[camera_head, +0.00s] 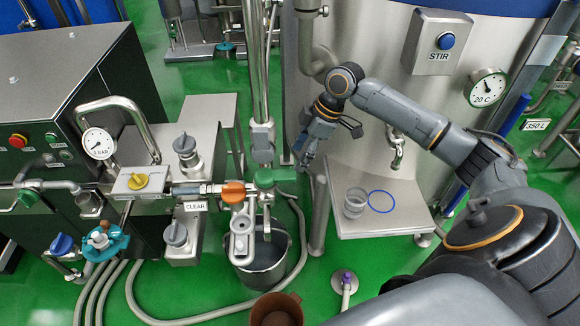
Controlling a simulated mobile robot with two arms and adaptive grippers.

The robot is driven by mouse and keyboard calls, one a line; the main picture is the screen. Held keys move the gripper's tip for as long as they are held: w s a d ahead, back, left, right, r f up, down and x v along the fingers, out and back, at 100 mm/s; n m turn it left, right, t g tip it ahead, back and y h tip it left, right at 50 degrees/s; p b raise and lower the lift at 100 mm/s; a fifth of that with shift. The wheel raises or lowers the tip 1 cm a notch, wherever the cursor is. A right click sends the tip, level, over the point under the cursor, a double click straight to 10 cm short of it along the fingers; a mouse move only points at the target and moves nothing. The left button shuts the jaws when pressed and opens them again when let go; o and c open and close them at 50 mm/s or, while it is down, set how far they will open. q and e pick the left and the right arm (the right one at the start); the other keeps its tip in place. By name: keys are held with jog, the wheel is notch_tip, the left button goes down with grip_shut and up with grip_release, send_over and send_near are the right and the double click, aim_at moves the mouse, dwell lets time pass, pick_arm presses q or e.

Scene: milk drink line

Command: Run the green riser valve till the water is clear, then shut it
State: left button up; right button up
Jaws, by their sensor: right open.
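The green riser valve (265,179) is on the vertical steel pipe, right of an orange handle (233,192). Its green handle points right, towards my right gripper. My right gripper (302,160) is open and empty, pointing down just above and right of the green handle's end. I cannot tell whether they touch. A label reading CLEAR (195,207) sits by the clear-looking pipe section left of the orange handle. A grey bucket (262,268) stands below the valves. Flowing water cannot be made out. My left gripper is not in view.
A steel shelf (400,215) with a glass jar (355,203) and blue ring (381,201) is right of the gripper. A brown pot (277,309) and hoses lie on the green floor.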

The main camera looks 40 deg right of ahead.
aim_at(288, 174)
jog(key=p+x, duration=0.1)
jog(key=x, duration=0.6)
jog(key=shift+f, duration=0.1)
jog(key=shift+w, duration=0.1)
grip_shut()
